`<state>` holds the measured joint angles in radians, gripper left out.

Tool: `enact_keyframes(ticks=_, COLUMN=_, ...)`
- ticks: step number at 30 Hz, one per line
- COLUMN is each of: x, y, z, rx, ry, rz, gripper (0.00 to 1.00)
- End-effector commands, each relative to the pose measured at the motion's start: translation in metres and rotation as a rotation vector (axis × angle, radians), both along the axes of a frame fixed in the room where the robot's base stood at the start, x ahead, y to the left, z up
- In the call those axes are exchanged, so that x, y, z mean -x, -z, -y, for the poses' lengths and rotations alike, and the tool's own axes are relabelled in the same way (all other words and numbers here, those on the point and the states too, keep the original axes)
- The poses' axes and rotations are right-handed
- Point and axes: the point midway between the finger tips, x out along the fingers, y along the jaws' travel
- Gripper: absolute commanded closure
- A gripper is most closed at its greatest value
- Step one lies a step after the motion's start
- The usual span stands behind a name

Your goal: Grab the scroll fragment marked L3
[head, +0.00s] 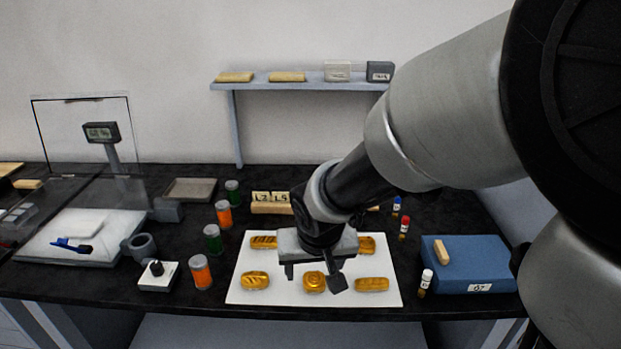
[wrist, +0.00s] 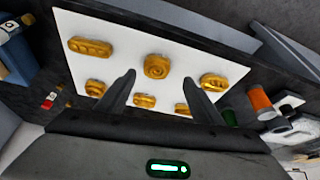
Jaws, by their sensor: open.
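Several gilt fragments lie on a white board. The front row has a left one (head: 255,281), a squarish middle one with a round scroll (head: 314,283), and a long right one (head: 372,284). Behind are a left one (head: 263,242) and a right one (head: 366,245); the back middle one shows only in the wrist view (wrist: 145,101). I can read no mark on any fragment, so I cannot tell which is L3. My gripper (head: 313,278) is open, empty and pointing down over the front middle fragment, which shows between the fingers in the wrist view (wrist: 157,66).
The white board (head: 390,296) lies near the bench's front edge. Orange and green jars (head: 201,272) stand left. A wooden holder (head: 270,208) with cards stands behind, partly hidden by my arm. A blue box (head: 465,265) and small vials (head: 425,283) stand right.

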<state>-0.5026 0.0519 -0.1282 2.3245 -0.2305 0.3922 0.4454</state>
Motion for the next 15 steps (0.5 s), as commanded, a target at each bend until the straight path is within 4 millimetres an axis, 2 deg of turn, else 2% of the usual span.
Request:
enact_keyframes(ticks=7, x=-0.013, y=0.037, z=0.006, rx=0.002, ry=0.001, rz=-0.005, gripper=0.39)
enact_keyframes(ticks=11, x=-0.018, y=0.045, z=0.005, rx=0.002, ry=0.001, rz=-0.003, gripper=0.39)
enact_keyframes(ticks=15, x=-0.019, y=0.045, z=0.005, rx=0.001, ry=0.0, rz=-0.001, gripper=0.39)
